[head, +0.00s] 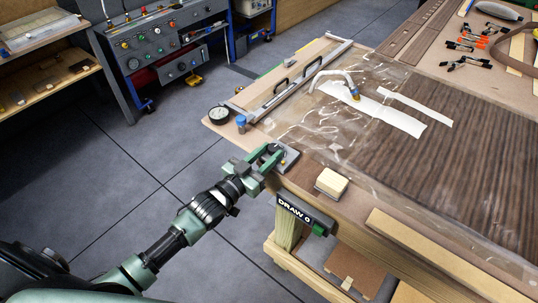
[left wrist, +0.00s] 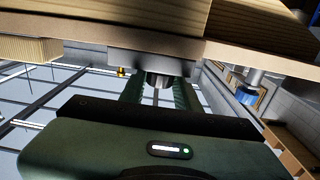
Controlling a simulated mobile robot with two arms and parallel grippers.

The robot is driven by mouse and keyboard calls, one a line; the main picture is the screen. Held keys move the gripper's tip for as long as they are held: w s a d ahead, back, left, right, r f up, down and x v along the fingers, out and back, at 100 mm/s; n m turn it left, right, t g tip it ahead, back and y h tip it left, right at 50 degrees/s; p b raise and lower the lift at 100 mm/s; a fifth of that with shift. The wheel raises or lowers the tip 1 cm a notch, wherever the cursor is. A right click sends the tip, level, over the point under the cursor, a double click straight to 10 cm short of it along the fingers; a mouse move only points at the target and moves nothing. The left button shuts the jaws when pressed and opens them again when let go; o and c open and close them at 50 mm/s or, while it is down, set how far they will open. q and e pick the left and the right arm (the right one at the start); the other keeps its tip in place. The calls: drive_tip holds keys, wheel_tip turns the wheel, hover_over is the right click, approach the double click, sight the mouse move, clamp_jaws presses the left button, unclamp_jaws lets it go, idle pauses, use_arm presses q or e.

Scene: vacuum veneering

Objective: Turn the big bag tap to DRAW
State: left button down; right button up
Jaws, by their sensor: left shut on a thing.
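The big bag tap appears to be the grey metal block (head: 291,159) at the near left corner of the table; its handle is mostly hidden by my fingers in the head view. My left gripper (head: 271,156) reaches it from the left and is shut on it. In the left wrist view a dark round part (left wrist: 157,80) sits between my two fingers, under a grey block (left wrist: 140,62). I cannot tell which way the tap points. A dark sign (head: 295,210) reading "DRAW 0" hangs at the table edge. My right gripper is not in view.
A clear bag (head: 290,125) covers dark veneer on the table. A gauge (head: 219,115) and a blue-topped fitting (head: 241,122) stand near the tap. A cream block (head: 331,182) lies to its right. A green knob (head: 319,229) sits by the sign. The floor at left is free.

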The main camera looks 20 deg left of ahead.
use_arm(q)
drive_tip(key=shift+w+a+f+m+g+h+b, duration=0.1)
drive_tip(key=shift+a+m+g+h+b, duration=0.05)
drive_tip(key=shift+m+g+h+b, duration=0.3)
drive_tip(key=shift+w+a+f+m+g+h+b, duration=0.1)
drive_tip(key=shift+a+m+g+h+b, duration=0.1)
drive_tip(key=shift+m+h, duration=0.35)
drive_tip(key=m+g+h+b, duration=0.1)
drive_tip(key=h, duration=0.1)
drive_tip(key=m+g+h+b, duration=0.1)
drive_tip(key=b, duration=0.1)
drive_tip(key=m+g+h+b, duration=0.2)
drive_tip(key=shift+w+a+h, duration=0.3)
drive_tip(key=m+g+h+b, duration=0.2)
drive_tip(key=g, duration=0.1)
drive_tip(key=m+g+b, duration=0.1)
drive_tip(key=shift+w+a+g+h+b, duration=0.1)
drive_tip(key=shift+w+g+h+b, duration=0.2)
drive_tip(key=shift+g+h, duration=0.1)
drive_tip(key=shift+r+m+g+h+b, duration=0.15)
drive_tip(key=shift+m+g+h+b, duration=0.25)
drive_tip(key=shift+m+g, duration=0.45)
drive_tip(key=c, duration=1.3)
unclamp_jaws()
